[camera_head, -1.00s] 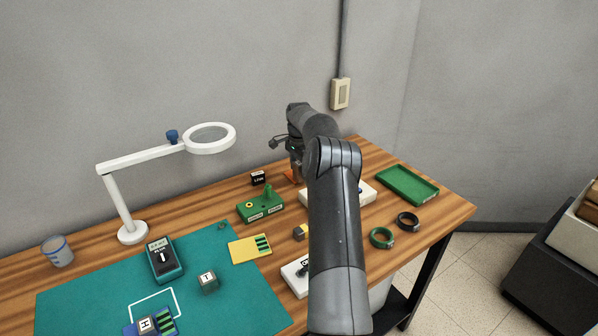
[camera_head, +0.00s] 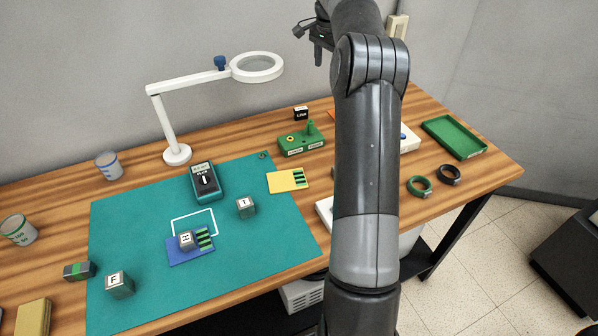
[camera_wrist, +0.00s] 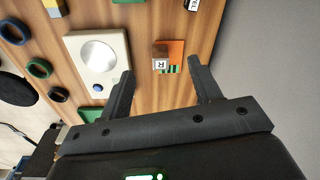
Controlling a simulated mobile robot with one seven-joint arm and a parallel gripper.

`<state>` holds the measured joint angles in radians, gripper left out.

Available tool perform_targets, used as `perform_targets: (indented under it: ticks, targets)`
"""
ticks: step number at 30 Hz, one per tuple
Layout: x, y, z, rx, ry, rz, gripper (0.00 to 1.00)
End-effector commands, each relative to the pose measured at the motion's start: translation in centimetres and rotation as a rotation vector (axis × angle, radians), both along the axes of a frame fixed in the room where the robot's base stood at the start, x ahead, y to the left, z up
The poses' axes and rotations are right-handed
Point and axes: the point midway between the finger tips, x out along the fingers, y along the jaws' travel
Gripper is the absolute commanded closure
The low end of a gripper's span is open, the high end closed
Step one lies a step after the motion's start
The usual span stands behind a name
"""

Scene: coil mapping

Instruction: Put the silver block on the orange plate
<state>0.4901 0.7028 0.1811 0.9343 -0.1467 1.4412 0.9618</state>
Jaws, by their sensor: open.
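The orange plate (camera_wrist: 176,47) lies on the wooden table in the wrist view. A small block with an R on its pale face (camera_wrist: 160,54) sits on the plate's left part. Its visible side looks brown, and I cannot tell for sure that it is the silver block. In the head view only a sliver of the orange plate (camera_head: 332,115) shows beside my arm. My gripper (camera_wrist: 160,68) is open and empty. Its fingers are spread on both sides of the plate and block in the picture, apart from them. The head view shows it above the table's back.
Grey blocks marked H (camera_head: 186,240), T (camera_head: 245,207) and F (camera_head: 120,285) stand at the left. A green fixture (camera_head: 301,143) and a white device (camera_wrist: 98,55) are near the plate. A magnifier lamp (camera_head: 177,152) stands at the back.

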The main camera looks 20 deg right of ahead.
Motion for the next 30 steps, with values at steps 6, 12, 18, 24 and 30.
perform_targets:
  ticks: [6,12,18,24,30]
  targets:
    - [-3.7,7.2,5.5,-0.055,-0.042,0.22,0.42]
    - [-8.6,12.8,8.8,-0.101,-0.081,0.408,0.42]
    - [-14.5,17.7,10.6,-0.147,-0.122,0.587,0.42]
    - [-21.1,21.6,10.8,-0.189,-0.164,0.759,0.42]
    - [-28.0,24.7,9.5,-0.229,-0.213,0.925,0.42]
